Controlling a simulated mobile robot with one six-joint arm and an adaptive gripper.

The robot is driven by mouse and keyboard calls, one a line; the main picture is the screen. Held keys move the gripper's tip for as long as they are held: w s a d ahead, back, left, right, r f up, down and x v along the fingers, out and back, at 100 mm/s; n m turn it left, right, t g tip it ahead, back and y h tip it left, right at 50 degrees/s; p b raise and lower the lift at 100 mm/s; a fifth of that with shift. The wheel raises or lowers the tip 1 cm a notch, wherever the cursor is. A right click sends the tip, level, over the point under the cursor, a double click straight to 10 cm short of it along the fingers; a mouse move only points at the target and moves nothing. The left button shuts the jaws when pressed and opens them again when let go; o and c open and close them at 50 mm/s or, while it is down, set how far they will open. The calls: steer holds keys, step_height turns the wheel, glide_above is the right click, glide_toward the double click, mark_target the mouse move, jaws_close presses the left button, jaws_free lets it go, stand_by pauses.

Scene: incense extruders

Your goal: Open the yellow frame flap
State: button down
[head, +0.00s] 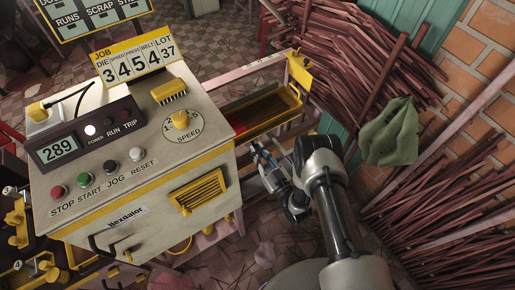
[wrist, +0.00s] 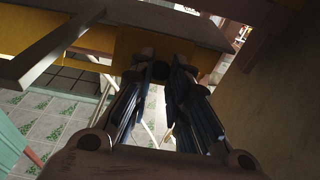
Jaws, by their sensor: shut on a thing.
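A yellow frame (head: 272,125), long and shallow with a dark reddish inside, sits at the right side of the machine in the head view. My gripper (head: 261,157) is just below its near edge, beside the machine's right corner. In the wrist view my gripper (wrist: 157,72) has its dark fingertips close together at a yellow plate (wrist: 130,45), which I take to be part of the yellow frame flap. The fingers are shut on its lower part. The fingertips hide the exact place of contact, and the flap's hinge cannot be made out.
Bundles of reddish sticks (head: 340,60) and a green cloth (head: 392,133) are to the right. Tiled floor (wrist: 60,115) shows below in the wrist view.

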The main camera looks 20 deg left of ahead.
steer(key=shift+s+d+f+t+y, duration=0.1)
steer(key=shift+f+t+y, duration=0.5)
steer(key=shift+f+y, duration=0.25)
steer(key=c, duration=1.5)
jaws_free()
steer(key=shift+o, duration=0.2)
